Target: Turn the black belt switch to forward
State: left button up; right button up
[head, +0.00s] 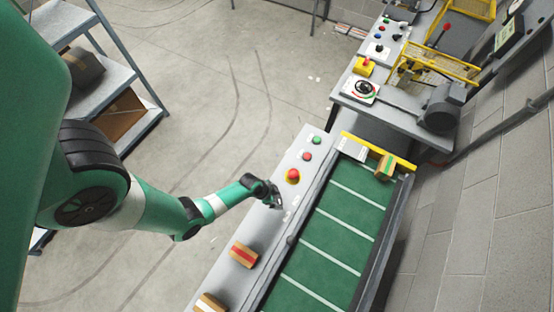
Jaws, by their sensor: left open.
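I cannot tell whether the fingers touch anything. The green conveyor belt (328,237) with pale cross lines runs just to the right. My right gripper is not in view.
A red button (307,156) and a green button (317,140) sit farther up the panel. A striped box (243,255) lies lower on it, and another box (385,167) is at the belt's far end. A black dial (364,88) is on the farther machine.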

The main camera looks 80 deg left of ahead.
pick_arm(q)
jog(key=shift+f, duration=0.15)
jog(key=c, duration=1.2)
jog(key=shift+o, duration=0.2)
